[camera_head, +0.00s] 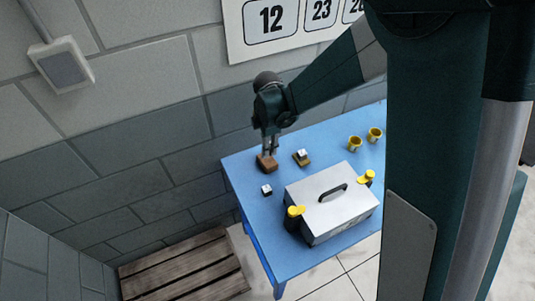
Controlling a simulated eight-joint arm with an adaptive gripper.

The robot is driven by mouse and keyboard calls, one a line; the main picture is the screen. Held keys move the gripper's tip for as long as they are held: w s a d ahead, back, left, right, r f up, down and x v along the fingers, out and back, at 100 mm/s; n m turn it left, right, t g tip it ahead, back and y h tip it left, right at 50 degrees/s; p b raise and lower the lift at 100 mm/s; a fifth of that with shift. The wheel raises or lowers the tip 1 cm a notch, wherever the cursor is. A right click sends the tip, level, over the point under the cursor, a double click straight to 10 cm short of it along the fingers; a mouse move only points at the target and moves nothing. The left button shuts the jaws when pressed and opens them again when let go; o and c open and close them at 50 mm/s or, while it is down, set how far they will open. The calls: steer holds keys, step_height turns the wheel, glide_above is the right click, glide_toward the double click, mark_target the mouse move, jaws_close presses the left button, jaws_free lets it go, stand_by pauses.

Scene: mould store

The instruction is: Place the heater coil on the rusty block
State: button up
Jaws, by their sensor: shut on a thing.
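My gripper (269,151) points down at the far left of the blue table, its fingers close together. A brown, rust-coloured block (267,163), which looks like the rusty block, sits right below the fingertips. The fingertips reach the block's top edge in this view. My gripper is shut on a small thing. It is too small and covered by the fingers to make out, so I cannot tell whether it is the heater coil or whether it touches the block. No coil shape shows clearly elsewhere.
A wooden pallet (185,270) lies on the floor.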

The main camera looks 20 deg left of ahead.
steer(key=shift+f, duration=1.85)
steer(key=shift+f+b, duration=0.2)
steer(key=shift+b, duration=0.1)
steer(key=o, duration=0.9)
steer(key=shift+r, duration=0.2)
steer(key=shift+r+p, duration=0.65)
steer(key=shift+r, duration=5.35)
